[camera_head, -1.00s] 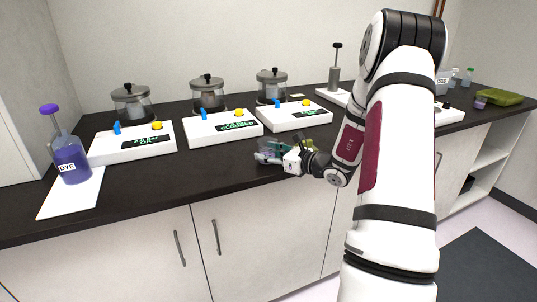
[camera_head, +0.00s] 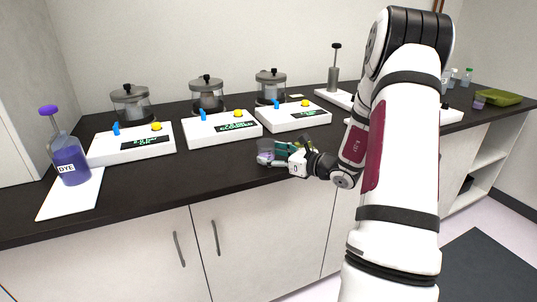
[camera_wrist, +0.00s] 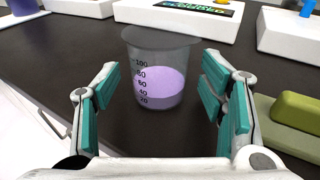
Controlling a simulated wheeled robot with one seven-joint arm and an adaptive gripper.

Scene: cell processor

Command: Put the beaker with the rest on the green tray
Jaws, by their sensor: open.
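A clear beaker (camera_wrist: 158,80) with purple liquid and a printed scale stands upright on the dark counter in the wrist view. In the head view it shows near the counter's front edge (camera_head: 265,152). My gripper (camera_wrist: 163,92) is open, its teal-padded fingers to the left and right, with the beaker centred just ahead of them. In the head view my gripper (camera_head: 283,151) is to the right of the beaker. An olive-green tray (camera_head: 503,98) lies at the far right of the counter, with a small purple-filled vessel (camera_head: 480,103) at its left side.
An olive-green block on a paler base (camera_wrist: 300,112) lies close to the right finger. White stations (camera_head: 222,128) with lidded jars line the counter's back. A dye flask (camera_head: 70,163) stands on white paper at the left. Dark counter left of the beaker is clear.

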